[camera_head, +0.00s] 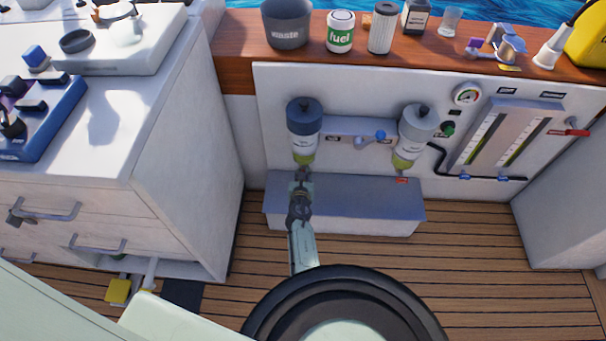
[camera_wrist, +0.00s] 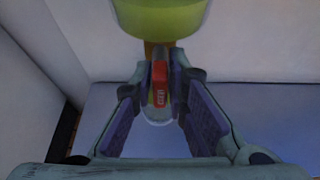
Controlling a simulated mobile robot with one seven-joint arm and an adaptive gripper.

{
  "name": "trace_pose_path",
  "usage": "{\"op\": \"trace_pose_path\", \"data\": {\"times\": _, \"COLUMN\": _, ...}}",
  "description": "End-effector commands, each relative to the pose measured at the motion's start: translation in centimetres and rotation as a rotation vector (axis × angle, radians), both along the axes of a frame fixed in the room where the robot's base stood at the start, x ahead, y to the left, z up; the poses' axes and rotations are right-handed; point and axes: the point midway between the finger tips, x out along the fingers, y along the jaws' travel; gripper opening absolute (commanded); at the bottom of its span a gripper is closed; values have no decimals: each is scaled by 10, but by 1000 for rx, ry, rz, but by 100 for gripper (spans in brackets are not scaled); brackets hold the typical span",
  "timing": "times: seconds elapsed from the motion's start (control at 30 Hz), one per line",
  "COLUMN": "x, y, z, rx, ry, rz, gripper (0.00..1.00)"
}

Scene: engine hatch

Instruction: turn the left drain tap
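The left filter (camera_head: 304,128) is mounted on the white panel, with a dark blue top and a yellow-green bowl. The bowl (camera_wrist: 160,15) fills the top middle of the wrist view. Below it hangs the left drain tap, whose red handle (camera_wrist: 160,84) sits between my finger pads. My gripper (camera_wrist: 160,100) is open around the handle, with a gap on both sides. In the head view my gripper (camera_head: 301,178) is right under the left bowl and hides the tap. The right filter (camera_head: 416,132) has its own red tap handle (camera_head: 401,180) below.
A grey-blue ledge (camera_head: 345,205) runs beneath both filters. The wooden shelf (camera_head: 350,48) above holds a waste cup (camera_head: 287,22) and a fuel can (camera_head: 340,32). A white cabinet (camera_head: 187,150) stands close on the left.

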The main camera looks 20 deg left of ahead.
Motion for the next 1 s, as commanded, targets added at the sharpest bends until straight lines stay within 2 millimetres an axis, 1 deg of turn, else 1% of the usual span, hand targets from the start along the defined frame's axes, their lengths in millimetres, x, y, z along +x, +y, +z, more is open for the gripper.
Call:
{"op": "trace_pose_path", "data": {"times": 0.03, "x": 0, "y": 0, "z": 0, "rx": 0, "ry": 0, "rz": 0, "gripper": 9}}
{"op": "trace_pose_path", "data": {"times": 0.17, "x": 0, "y": 0, "z": 0, "rx": 0, "ry": 0, "rz": 0, "gripper": 0}}
{"op": "trace_pose_path", "data": {"times": 0.63, "x": 0, "y": -1, "z": 0, "rx": 23, "ry": 7, "rz": 0, "gripper": 0}}
{"op": "trace_pose_path", "data": {"times": 1.0, "x": 1, "y": -3, "z": 0, "rx": 177, "ry": 51, "rz": -3, "gripper": 0}}
